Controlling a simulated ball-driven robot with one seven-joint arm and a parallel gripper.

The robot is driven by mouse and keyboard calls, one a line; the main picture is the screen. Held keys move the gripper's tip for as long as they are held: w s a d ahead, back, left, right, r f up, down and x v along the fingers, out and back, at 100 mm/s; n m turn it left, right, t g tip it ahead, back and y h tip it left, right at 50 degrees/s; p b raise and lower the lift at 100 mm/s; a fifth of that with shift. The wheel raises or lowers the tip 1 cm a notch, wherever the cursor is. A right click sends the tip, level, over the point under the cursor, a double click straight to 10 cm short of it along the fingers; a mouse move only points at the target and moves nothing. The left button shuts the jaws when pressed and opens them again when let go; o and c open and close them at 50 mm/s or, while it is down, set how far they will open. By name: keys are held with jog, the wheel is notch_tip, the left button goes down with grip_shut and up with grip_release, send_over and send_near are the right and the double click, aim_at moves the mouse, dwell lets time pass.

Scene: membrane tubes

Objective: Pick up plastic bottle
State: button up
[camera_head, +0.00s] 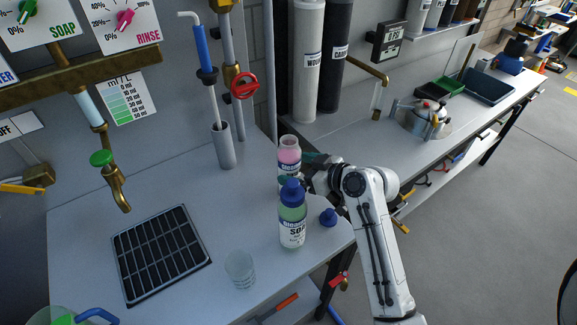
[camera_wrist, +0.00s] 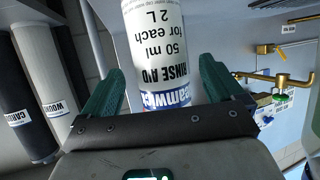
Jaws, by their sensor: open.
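Two plastic bottles stand on the grey worktop in the head view. One is clear with pink liquid (camera_head: 289,152) and no visible cap. The other, nearer, has green liquid, a blue cap and a soap label (camera_head: 292,225). My gripper (camera_head: 312,165) is at the right side of the pink bottle, partly hidden behind the soap bottle's cap and my arm. In the wrist view my gripper (camera_wrist: 160,65) is open, its green fingers on either side of a white-labelled rinse aid bottle (camera_wrist: 155,45). The fingers are close to its sides; contact cannot be told.
A loose blue cap (camera_head: 328,217) lies near the worktop's right edge. A clear cup (camera_head: 240,268) and black drain grate (camera_head: 160,252) are in front and left. A grey holder (camera_head: 223,147) with a blue-handled tool stands behind. A metal pot (camera_head: 425,118) sits on the far counter.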

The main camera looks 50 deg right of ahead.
aim_at(283, 137)
jog(key=shift+p+x, duration=0.3)
jog(key=shift+x, duration=1.4)
jog(key=shift+r, duration=0.15)
jog(key=c, duration=1.4)
jog(key=shift+o, duration=0.2)
jog(key=shift+r, duration=0.15)
jog(key=shift+r+b, duration=0.5)
jog(key=shift+r, duration=4.25)
